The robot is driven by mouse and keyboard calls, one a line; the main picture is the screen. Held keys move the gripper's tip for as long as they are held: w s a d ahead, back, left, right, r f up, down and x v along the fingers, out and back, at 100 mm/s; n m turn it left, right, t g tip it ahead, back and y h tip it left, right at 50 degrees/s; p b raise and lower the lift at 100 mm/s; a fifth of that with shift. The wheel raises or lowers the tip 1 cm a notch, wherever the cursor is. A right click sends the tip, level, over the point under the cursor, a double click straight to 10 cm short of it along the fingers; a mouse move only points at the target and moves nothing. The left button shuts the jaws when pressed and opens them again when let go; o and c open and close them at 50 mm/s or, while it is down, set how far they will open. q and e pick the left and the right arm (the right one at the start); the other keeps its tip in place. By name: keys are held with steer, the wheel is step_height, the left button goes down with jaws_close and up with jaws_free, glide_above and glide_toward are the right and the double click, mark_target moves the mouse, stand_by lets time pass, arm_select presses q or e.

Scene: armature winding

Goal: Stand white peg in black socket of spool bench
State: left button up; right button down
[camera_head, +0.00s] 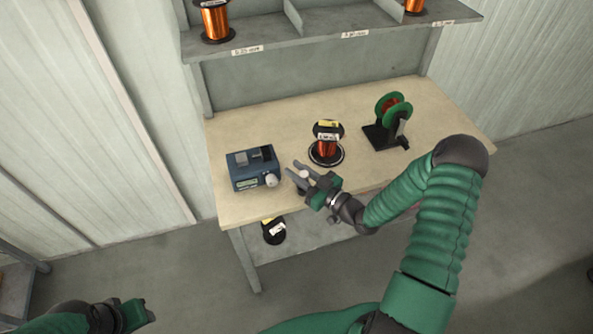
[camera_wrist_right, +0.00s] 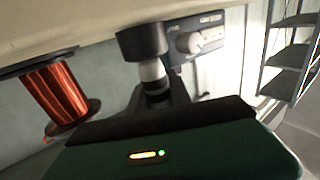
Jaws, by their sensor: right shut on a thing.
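The white peg (camera_wrist_right: 152,72) is between the fingers of my right gripper (camera_head: 299,174), which is shut on it. In the head view only a small pale end of the peg (camera_head: 304,174) shows. The wrist view is turned so that the bench top is at its upper edge. There the black socket (camera_wrist_right: 142,40) is in line with the peg, directly at its bench-side end. I cannot tell whether the peg is inside the socket or only against it. My left gripper (camera_head: 135,314) is low at the left, away from the bench.
On the spool bench (camera_head: 238,125), a blue-grey device (camera_head: 253,168) is just left of the right gripper. A copper-wire spool (camera_head: 326,148) stands behind it, and a green spool on a black stand (camera_head: 388,122) is farther right. A shelf (camera_head: 335,38) with spools is above.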

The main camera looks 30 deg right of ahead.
steer(key=shift+d, duration=0.1)
steer(key=shift+f, duration=0.2)
steer(key=shift+f+b, duration=0.75)
steer(key=shift+b, duration=0.05)
steer(key=shift+f, duration=0.1)
steer(key=c, duration=1.1)
jaws_free()
steer(key=shift+s, duration=0.1)
